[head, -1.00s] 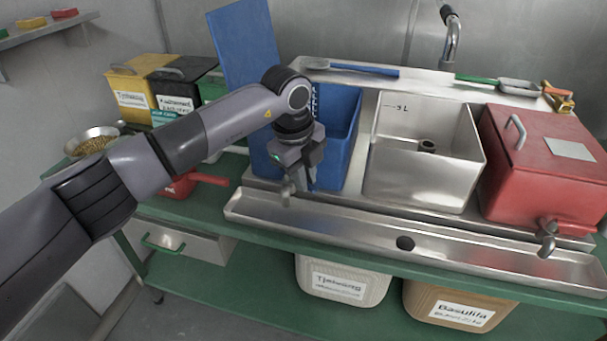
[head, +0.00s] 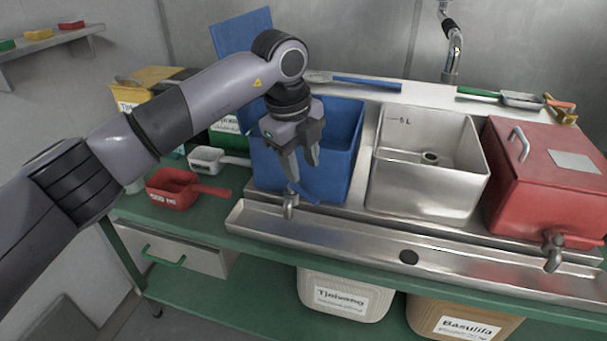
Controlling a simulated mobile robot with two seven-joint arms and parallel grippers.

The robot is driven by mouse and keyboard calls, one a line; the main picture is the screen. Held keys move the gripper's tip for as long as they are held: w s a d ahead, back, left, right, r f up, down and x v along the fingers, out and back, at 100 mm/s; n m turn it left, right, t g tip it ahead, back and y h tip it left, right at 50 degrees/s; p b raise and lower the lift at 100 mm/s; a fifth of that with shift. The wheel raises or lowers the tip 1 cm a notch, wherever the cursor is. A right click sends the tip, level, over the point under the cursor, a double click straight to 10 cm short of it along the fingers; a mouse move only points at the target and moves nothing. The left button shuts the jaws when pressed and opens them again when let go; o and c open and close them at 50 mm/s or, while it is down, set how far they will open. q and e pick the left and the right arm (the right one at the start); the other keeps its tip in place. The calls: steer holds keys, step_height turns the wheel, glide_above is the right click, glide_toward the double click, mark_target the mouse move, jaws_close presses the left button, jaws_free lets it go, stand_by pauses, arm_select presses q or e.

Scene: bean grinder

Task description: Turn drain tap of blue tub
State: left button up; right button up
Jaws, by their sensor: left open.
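The blue tub (head: 343,165) stands at the left end of the steel sink unit, partly covered by my left arm. Its drain tap (head: 290,207) sticks out low at the front over the steel trough, spout down. The tap's blue lever (head: 309,198) slants down to the right. My left gripper (head: 300,172) points down in front of the tub, with its fingers apart and empty. Its fingertips are just above the tap in the picture; whether one touches the lever I cannot tell. My right gripper is not in view.
The steel trough (head: 350,236) runs along the front. A steel basin (head: 425,190) and a red lidded tub (head: 545,195) with its own tap (head: 553,252) stand to the right. A red scoop (head: 172,190) and a white scoop (head: 207,157) lie left of the tub.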

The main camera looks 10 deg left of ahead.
arm_select(q)
steer(key=shift+r, duration=0.2)
steer(key=c, duration=0.4)
steer(key=s+d+f+g+h, duration=0.1)
steer(key=s+d+f+h, duration=0.1)
steer(key=f, duration=0.1)
steer(key=s+d+f+m+g+h, duration=0.1)
steer(key=s+d+f+h, duration=0.1)
steer(key=s+d, duration=0.1)
steer(key=shift+d+f+m+g+h, duration=0.2)
steer(key=shift+f+m+g+h, duration=0.1)
steer(key=shift+f+h, duration=0.1)
jaws_close()
steer(key=s+d+f+g+h, duration=0.1)
steer(key=s+d+h, duration=0.2)
steer(key=s+h, duration=0.1)
steer(key=n+t+h+p, duration=0.2)
steer(key=n+t, duration=1.6)
steer(key=n, duration=0.2)
glide_toward(306, 196)
steer(key=shift+g+h, duration=0.3)
steer(key=x, duration=0.6)
steer(key=shift+w+d+f+p, duration=0.2)
steer(key=shift+w+f+p, duration=0.05)
steer(key=shift+p, duration=0.05)
